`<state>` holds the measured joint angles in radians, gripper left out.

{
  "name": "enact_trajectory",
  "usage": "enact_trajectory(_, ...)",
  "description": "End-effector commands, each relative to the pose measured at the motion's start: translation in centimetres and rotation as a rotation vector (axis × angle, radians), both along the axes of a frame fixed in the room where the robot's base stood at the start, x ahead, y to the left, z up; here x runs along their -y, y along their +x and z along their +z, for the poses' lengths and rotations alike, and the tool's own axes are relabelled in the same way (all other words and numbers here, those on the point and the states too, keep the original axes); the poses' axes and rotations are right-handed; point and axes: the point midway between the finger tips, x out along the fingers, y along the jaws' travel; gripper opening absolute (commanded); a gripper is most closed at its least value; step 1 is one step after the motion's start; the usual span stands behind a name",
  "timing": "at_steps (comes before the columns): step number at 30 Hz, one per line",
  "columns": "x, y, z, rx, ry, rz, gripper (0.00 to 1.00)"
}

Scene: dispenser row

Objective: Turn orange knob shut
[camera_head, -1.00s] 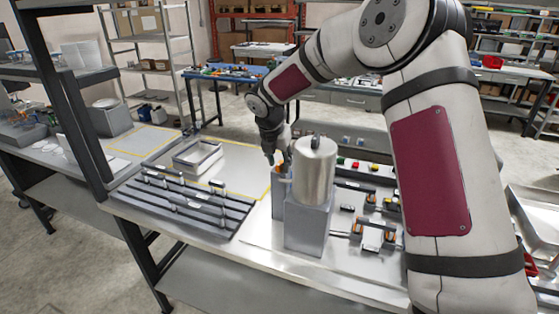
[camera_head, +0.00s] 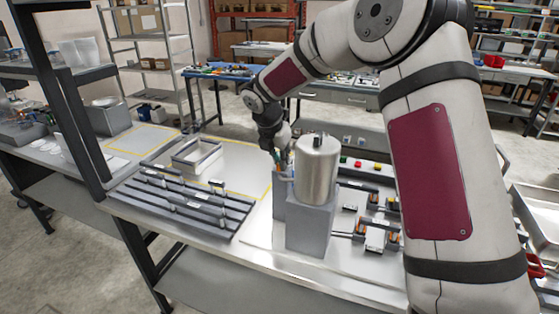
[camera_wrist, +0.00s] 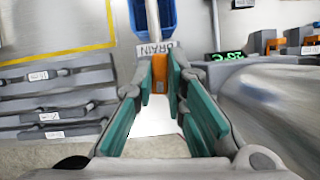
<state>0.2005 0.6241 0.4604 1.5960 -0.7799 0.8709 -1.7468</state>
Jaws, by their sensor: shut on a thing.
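In the head view my gripper (camera_head: 277,152) points down just left of a steel cylinder (camera_head: 316,170) on a grey block (camera_head: 310,232). The knob is mostly hidden there by the fingers and the cylinder. The cylinder also fills the right side of the wrist view.
A blue container (camera_wrist: 152,14) lies beyond the knob. A rack with dark rails (camera_head: 185,203) and a pale open tray (camera_head: 196,155) stand to the left. Coloured buttons (camera_head: 358,164) and clip fixtures (camera_head: 375,232) are right of the cylinder.

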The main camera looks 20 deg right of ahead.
Motion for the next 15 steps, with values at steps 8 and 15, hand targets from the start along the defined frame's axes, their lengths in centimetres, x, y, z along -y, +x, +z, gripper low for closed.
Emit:
enact_trajectory(8, -0.20, 0.53, -0.22, 0.003, -0.002, -0.235, 0.00)
enact_trajectory(15, -0.22, 0.61, -0.23, 0.002, 0.000, -0.464, 0.00)
